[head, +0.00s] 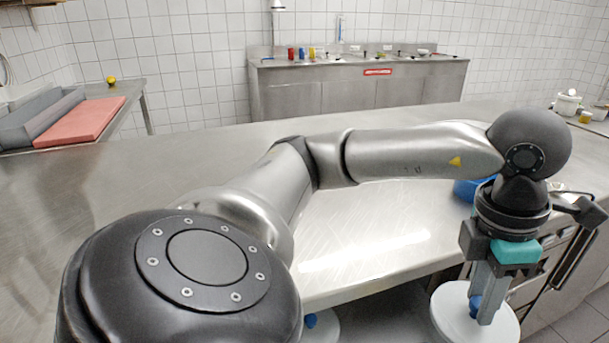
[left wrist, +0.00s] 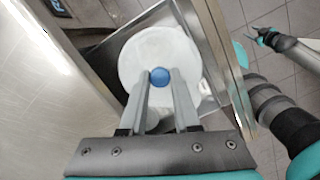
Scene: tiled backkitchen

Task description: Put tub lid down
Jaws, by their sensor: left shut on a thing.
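The tub lid (head: 450,310) is a white disc with a blue knob. My left gripper (head: 485,305) points down at the right and is shut on the knob, holding the lid just off the counter's front edge. In the left wrist view the fingers (left wrist: 162,90) close on the blue knob (left wrist: 160,75) at the middle of the white lid (left wrist: 140,52). A second white round thing with a blue part (head: 311,320) shows at the bottom middle, mostly hidden.
The steel counter (head: 360,240) is bare in the middle. A blue container (head: 465,188) is partly hidden behind my left wrist. A red board (head: 82,120) lies at the far left. A white pot (head: 567,102) stands at the back right. An open metal compartment (left wrist: 205,105) lies below the lid.

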